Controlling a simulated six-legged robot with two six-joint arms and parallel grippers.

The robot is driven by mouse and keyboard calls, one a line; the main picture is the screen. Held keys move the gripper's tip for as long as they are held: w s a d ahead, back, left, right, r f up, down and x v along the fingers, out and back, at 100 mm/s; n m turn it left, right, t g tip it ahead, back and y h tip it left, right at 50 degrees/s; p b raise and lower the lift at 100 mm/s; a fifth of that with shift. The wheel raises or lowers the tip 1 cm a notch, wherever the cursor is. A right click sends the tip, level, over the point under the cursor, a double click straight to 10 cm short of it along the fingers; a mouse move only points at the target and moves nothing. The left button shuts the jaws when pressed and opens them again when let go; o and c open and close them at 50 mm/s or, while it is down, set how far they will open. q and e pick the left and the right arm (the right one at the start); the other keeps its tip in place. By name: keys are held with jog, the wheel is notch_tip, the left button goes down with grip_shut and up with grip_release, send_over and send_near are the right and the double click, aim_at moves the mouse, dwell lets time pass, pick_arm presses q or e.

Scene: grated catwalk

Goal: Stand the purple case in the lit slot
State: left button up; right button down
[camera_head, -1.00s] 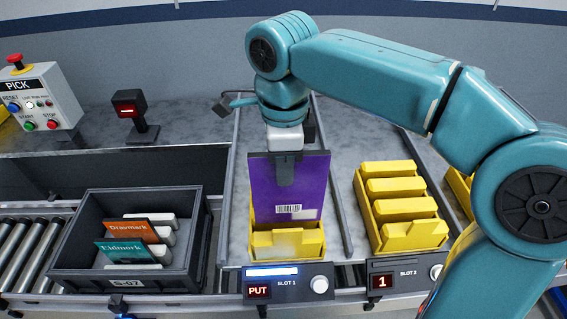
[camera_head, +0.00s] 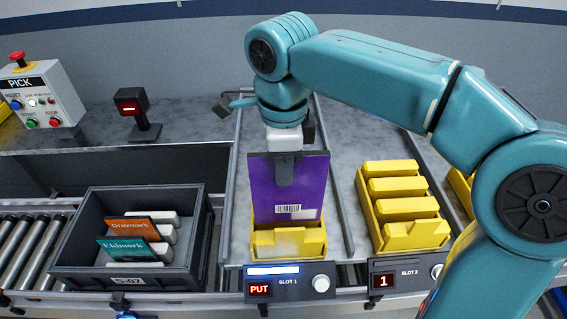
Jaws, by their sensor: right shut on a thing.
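The purple case (camera_head: 305,190) is upright, with a white barcode label low on its face. My right gripper (camera_head: 285,170) comes down from above and is shut on its upper edge; a dark finger lies against the near face. The case's lower end is at the yellow slotted holder (camera_head: 290,245) of slot 1, behind its front wall, so its bottom edge is hidden. The slot 1 panel (camera_head: 288,282) below has a lit white bar and a red "PUT" display. My left gripper is not in view.
A grey bin (camera_head: 72,270) at left holds an orange case (camera_head: 130,229) and a teal case (camera_head: 127,249). A second yellow holder (camera_head: 415,236) stands at slot 2, whose display reads 1. A scanner (camera_head: 131,105) and a PICK control box (camera_head: 45,95) stand behind.

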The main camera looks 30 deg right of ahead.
aim_at(283, 196)
jog(key=shift+f+b, duration=3.15)
jog(key=shift+f, duration=1)
jog(key=c, duration=0.6)
grip_release()
jog(key=shift+o, duration=0.2)
jog(key=shift+r, duration=0.1)
notch_tip(283, 196, up, 8)
jog(key=p, duration=0.7)
